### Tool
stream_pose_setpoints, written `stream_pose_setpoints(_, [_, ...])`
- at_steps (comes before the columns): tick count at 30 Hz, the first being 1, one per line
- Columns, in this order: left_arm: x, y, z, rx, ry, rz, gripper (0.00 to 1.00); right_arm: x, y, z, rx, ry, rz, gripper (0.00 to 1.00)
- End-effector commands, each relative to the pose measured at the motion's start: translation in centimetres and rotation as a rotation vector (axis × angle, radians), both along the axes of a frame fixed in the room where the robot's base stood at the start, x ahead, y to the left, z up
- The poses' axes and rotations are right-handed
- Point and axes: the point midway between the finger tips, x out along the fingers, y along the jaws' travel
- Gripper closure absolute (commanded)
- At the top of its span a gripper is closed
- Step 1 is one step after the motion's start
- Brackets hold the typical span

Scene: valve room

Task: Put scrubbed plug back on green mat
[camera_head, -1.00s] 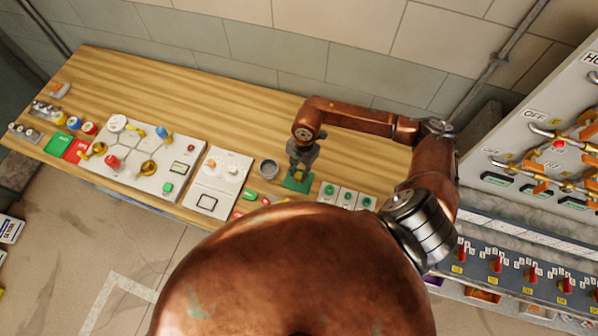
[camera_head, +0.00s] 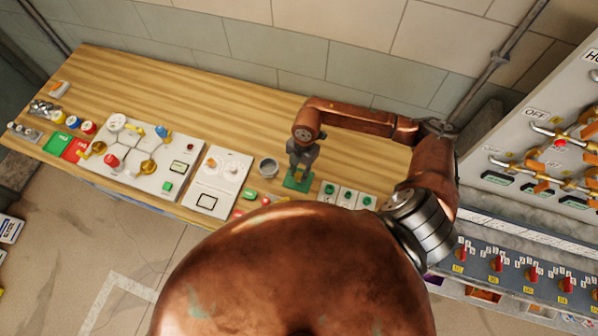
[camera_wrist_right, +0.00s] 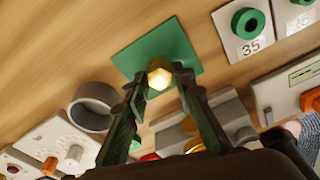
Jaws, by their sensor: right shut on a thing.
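The green mat (camera_head: 297,183) lies on the wooden bench. It also shows in the right wrist view (camera_wrist_right: 165,48) as a flat green square. The plug (camera_wrist_right: 159,77), a brass-yellow hexagonal piece, sits between the fingertips of my right gripper (camera_wrist_right: 160,83), over the near edge of the mat. My right gripper (camera_head: 299,172) is shut on the plug and points down at the mat in the head view. The gripper hides the plug there. I cannot tell whether the plug touches the mat. My left gripper is not in view.
A grey round cup (camera_head: 268,168) stands just left of the mat. White tiles with green rings (camera_head: 347,196) are to its right. A white panel (camera_head: 218,183) stands further left. A control cabinet (camera_head: 540,150) is at the right. The bench behind the mat is clear.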

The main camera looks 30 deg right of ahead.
Motion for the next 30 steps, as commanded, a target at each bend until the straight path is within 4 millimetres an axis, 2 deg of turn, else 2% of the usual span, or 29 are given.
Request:
stream_pose_setpoints(11, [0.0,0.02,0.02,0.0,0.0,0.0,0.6,-0.01,0.02,-0.12,0.0,0.0,0.0,1.0])
stream_pose_setpoints(12, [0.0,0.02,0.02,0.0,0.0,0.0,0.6,-0.01,0.02,-0.11,0.0,0.0,0.0,0.76])
stream_pose_setpoints(21, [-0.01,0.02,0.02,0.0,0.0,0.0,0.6,0.0,0.01,-0.12,0.0,0.0,0.0,0.56])
stream_pose_setpoints(30, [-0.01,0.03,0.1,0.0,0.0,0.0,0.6,-0.02,-0.01,-0.04,0.0,0.001,0.0,0.56])
